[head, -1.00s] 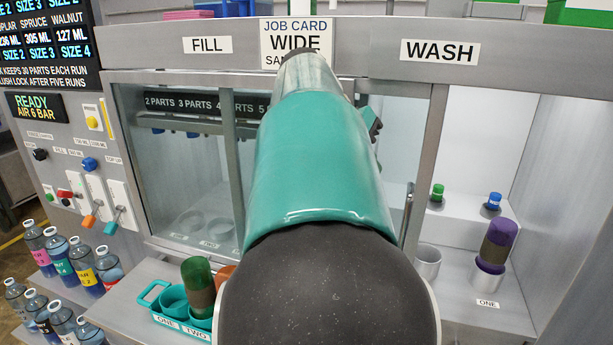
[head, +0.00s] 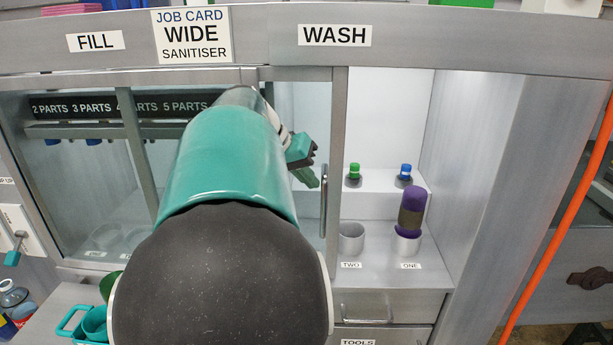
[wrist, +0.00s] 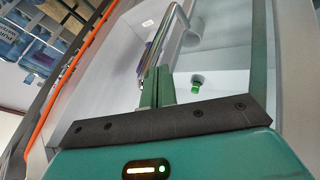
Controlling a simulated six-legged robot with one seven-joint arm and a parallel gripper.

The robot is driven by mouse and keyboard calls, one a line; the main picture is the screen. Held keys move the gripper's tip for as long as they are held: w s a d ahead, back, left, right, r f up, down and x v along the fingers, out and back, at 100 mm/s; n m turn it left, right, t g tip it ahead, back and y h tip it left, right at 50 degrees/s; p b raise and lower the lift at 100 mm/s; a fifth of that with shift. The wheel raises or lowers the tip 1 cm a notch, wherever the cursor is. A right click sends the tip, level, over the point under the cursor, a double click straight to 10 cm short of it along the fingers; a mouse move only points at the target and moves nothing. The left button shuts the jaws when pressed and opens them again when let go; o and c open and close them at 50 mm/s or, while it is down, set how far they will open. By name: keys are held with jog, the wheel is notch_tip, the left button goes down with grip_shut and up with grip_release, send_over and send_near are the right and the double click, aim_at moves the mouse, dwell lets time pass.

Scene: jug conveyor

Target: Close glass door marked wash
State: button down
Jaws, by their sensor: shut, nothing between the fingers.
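The glass door under the WASH sign (head: 335,36) stands slid to the left, leaving the right part of the wash bay (head: 385,120) open. Its metal frame (head: 339,150) carries an upright bar handle (head: 323,200). My gripper (head: 306,179) is just left of the handle in the head view, with its fingers shut and empty. My arm hides part of the glass.
Inside the bay, a purple bottle (head: 412,208) stands upside down in holder ONE, beside the empty holder TWO (head: 351,238). Green (head: 354,173) and blue (head: 405,172) capped items sit behind. A drawer (head: 388,306) is below. An orange hose (head: 560,210) hangs at right.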

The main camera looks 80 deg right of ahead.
jog(key=s+d, duration=0.3)
jog(key=s, duration=1.3)
jog(key=s+d, duration=0.4)
jog(key=s, duration=1.3)
jog(key=shift+s+d, duration=0.15)
jog(key=shift+s, duration=0.15)
jog(key=shift+s+r, duration=0.1)
jog(key=shift+r, duration=0.1)
